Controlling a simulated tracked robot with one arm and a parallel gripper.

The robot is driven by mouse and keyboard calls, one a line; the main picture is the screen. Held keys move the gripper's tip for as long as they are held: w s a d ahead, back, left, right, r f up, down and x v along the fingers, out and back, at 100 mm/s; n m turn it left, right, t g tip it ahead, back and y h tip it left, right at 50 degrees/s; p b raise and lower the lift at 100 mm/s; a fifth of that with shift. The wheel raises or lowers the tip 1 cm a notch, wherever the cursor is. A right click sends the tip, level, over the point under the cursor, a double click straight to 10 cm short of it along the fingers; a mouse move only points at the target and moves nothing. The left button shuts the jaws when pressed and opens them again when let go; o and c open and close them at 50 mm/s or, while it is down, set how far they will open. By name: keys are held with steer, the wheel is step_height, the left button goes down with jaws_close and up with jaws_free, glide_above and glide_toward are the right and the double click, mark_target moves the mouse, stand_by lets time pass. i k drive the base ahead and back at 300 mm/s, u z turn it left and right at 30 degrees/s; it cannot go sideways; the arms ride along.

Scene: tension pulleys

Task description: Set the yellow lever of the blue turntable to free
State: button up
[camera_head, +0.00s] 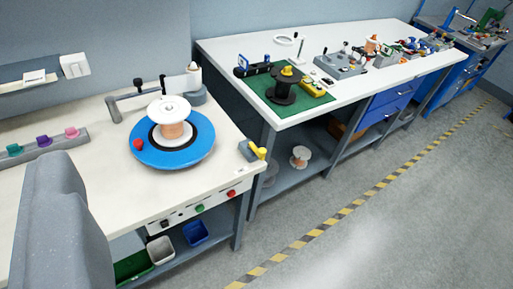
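The blue turntable (150,156) lies on the left white bench. A white spool with a copper-coloured winding (174,131) stands on its middle, and a red knob (138,143) sits on its left rim. A yellow lever (256,149) sits on a small grey block (246,151) at the bench's right front corner, to the right of the turntable and apart from it. The lever is too small to read its setting or any label. My gripper's fingers do not show; a grey part of my own body fills the lower left.
A grey arm with black knobs (146,92) stands behind the turntable. A row of coloured knobs (43,141) is at the bench's left. Red and green buttons (199,208) line the front edge. A second bench (330,97) with a green mat stands right. Floor at right is clear.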

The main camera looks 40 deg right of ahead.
mark_target(261, 152)
steer(key=u, duration=0.05)
steer(key=k, duration=1.05)
steer(key=z, duration=0.8)
steer(key=i, duration=1.6)
steer(key=u, duration=0.7)
